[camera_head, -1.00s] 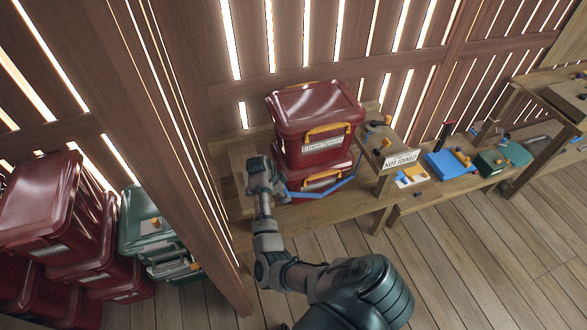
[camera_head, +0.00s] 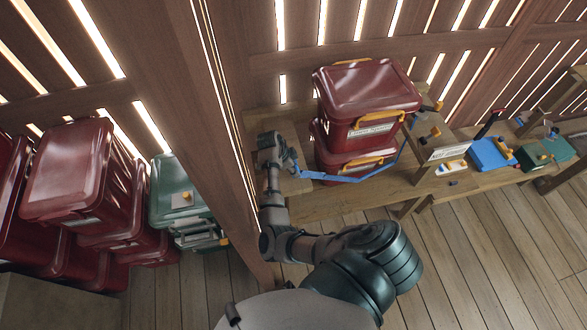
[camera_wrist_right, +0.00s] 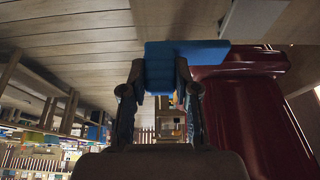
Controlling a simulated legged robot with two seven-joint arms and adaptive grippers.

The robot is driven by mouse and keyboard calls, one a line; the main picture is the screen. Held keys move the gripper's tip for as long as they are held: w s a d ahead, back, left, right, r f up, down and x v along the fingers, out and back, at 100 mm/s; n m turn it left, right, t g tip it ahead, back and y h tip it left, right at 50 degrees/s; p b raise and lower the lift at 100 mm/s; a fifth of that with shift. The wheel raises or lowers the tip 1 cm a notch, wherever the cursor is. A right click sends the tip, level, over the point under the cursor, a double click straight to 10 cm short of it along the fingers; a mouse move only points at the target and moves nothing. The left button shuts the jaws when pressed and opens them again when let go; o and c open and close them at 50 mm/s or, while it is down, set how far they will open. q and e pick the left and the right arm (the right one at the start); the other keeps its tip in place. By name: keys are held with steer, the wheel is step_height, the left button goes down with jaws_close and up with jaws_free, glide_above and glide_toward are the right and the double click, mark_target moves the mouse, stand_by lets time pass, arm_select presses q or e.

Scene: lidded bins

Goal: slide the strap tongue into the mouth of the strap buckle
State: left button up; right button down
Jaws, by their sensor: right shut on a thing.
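My right gripper (camera_head: 290,158) is shut on the blue end of the strap, which I take to be the strap tongue (camera_wrist_right: 170,65). It holds this just left of two stacked red bins. The blue strap (camera_head: 345,179) runs from the gripper across the front of the lower red bin (camera_head: 350,160) and up toward the right side. In the wrist view the blue piece sits between the fingertips, beside a red bin wall (camera_wrist_right: 245,110). I cannot make out the strap buckle or its mouth. My left gripper is not in view.
The upper red bin (camera_head: 365,88) stands on the lower one on a wooden bench (camera_head: 330,203). A wooden post (camera_head: 205,130) stands left of my arm. More red bins (camera_head: 75,175) and a green bin (camera_head: 175,190) are beyond it. A small signed stand (camera_head: 449,151) stands right.

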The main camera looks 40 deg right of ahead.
steer(key=shift+f, duration=0.25)
steer(key=shift+a+f+b, duration=0.15)
steer(key=shift+f+b, duration=0.1)
steer(key=shift+b, duration=0.2)
steer(key=f+b, duration=0.1)
steer(key=f, duration=0.1)
steer(key=a+f+b, duration=0.1)
steer(key=f+b, duration=0.1)
steer(key=shift+f, duration=0.35)
steer(key=shift+w+d+f, duration=0.1)
steer(key=shift+d+f, duration=0.3)
steer(key=shift+d, duration=0.15)
steer(key=shift+a+r, duration=0.1)
steer(key=shift+a, duration=0.4)
steer(key=shift+r, duration=0.1)
steer(key=shift+d, duration=0.5)
